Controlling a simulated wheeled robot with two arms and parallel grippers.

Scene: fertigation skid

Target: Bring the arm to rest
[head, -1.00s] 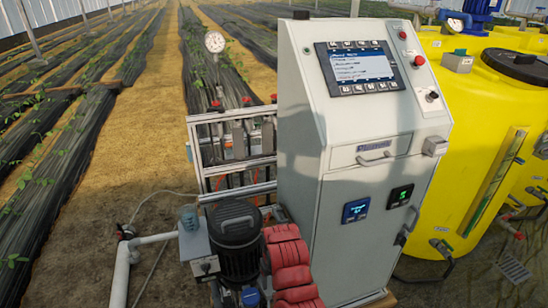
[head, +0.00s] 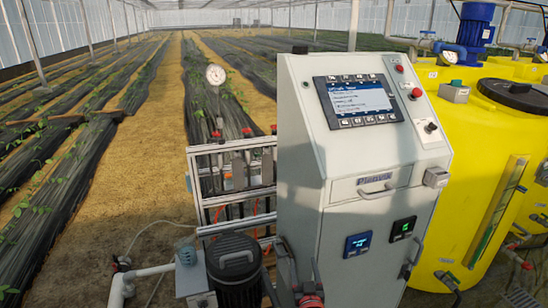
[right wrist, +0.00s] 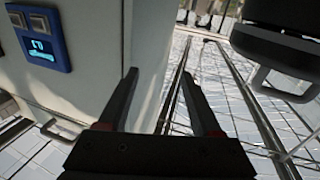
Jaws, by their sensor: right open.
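My right gripper (head: 302,274) shows at the bottom of the head view, in front of the lower left part of the grey control cabinet (head: 345,215). Its dark fingers point up and stand apart. In the right wrist view the gripper (right wrist: 163,88) is open, with nothing between its fingers. The cabinet wall (right wrist: 90,60) is close on the left there; I cannot tell whether a finger touches it. Most of my right arm is below the head view. My left gripper is not in view.
A dark pump motor (head: 234,268) stands left of the gripper. A pipe frame (head: 195,180) with a gauge (head: 215,75) is behind it. A yellow tank (head: 470,130) stands right of the cabinet. A dark body (right wrist: 275,45) hangs at the wrist view's upper right.

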